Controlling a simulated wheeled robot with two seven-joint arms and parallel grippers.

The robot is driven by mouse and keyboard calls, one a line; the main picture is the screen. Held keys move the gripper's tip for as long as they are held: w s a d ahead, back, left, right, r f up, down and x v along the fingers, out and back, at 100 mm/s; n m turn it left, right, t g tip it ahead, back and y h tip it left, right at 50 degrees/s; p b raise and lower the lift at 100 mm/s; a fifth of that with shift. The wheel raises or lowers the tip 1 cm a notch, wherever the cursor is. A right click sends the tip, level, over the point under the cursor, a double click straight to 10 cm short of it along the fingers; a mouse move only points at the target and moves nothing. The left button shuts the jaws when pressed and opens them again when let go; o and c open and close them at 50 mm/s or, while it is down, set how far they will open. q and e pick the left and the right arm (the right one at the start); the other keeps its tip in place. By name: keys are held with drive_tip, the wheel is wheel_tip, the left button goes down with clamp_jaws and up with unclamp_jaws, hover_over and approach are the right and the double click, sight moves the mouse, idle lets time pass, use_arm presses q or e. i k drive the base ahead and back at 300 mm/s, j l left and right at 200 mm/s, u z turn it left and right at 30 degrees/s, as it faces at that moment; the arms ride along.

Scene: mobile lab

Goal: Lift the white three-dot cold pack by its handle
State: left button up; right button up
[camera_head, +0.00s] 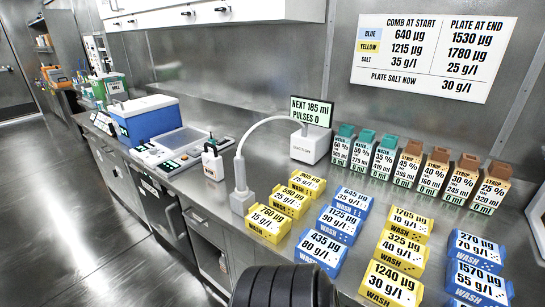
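A small white block (212,163) with a handle-like top stands on the steel counter, left of the grey post. It may be the white cold pack, but its dots are too small to make out. It stands upright, with nothing touching its top. A blue box with a pale lid (150,122) stands further back on the counter; its inside is hidden. Neither of my grippers shows in the head view.
Beside the white block are a flat white device (180,142) and a grey post with a curved tube (241,190). Yellow (268,222) and blue wash blocks (322,250) fill the front counter. Labelled cartons (411,160) line the wall. Open floor (80,200) lies left.

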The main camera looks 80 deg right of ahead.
sight(212, 162)
drive_tip(key=z, duration=2.05)
drive_tip(key=i+j, duration=0.55)
drive_tip(key=j, duration=0.05)
